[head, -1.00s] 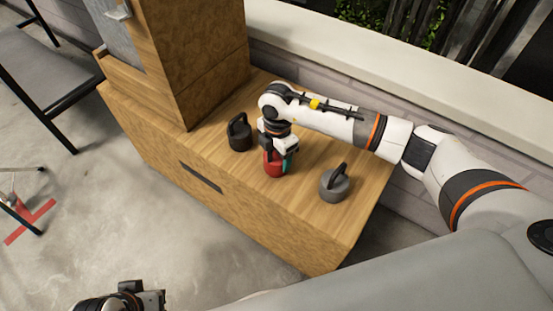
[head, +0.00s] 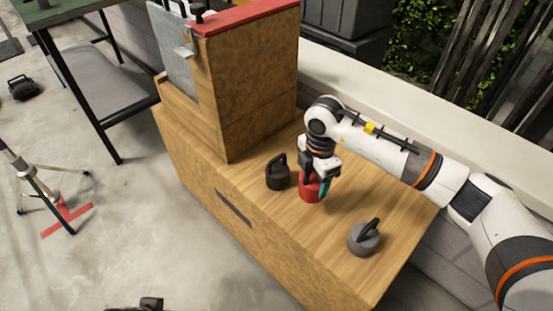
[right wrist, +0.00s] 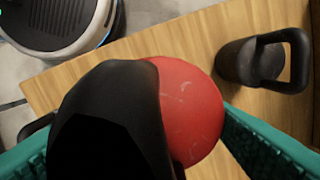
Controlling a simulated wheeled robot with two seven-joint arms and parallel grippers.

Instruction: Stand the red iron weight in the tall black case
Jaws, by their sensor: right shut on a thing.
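The red iron weight (head: 309,188) is at the wooden cabinet top, between the black and grey weights. My right gripper (head: 318,180) is shut on it from above. I cannot tell whether its base touches the wood. In the right wrist view the red body (right wrist: 195,110) and its large black handle (right wrist: 110,115) sit between the teal fingers. My left gripper (head: 150,303) barely shows at the bottom edge; its jaws are hidden. A dark grey box (head: 345,25) stands at the back; I cannot tell whether it is the tall black case.
A black weight (head: 277,176) stands left of the red one and a grey weight (head: 363,238) stands right. A tall wooden block with a red top (head: 245,15) rises at the cabinet's left. A bench (head: 110,90) and a tripod (head: 45,190) stand on the left floor.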

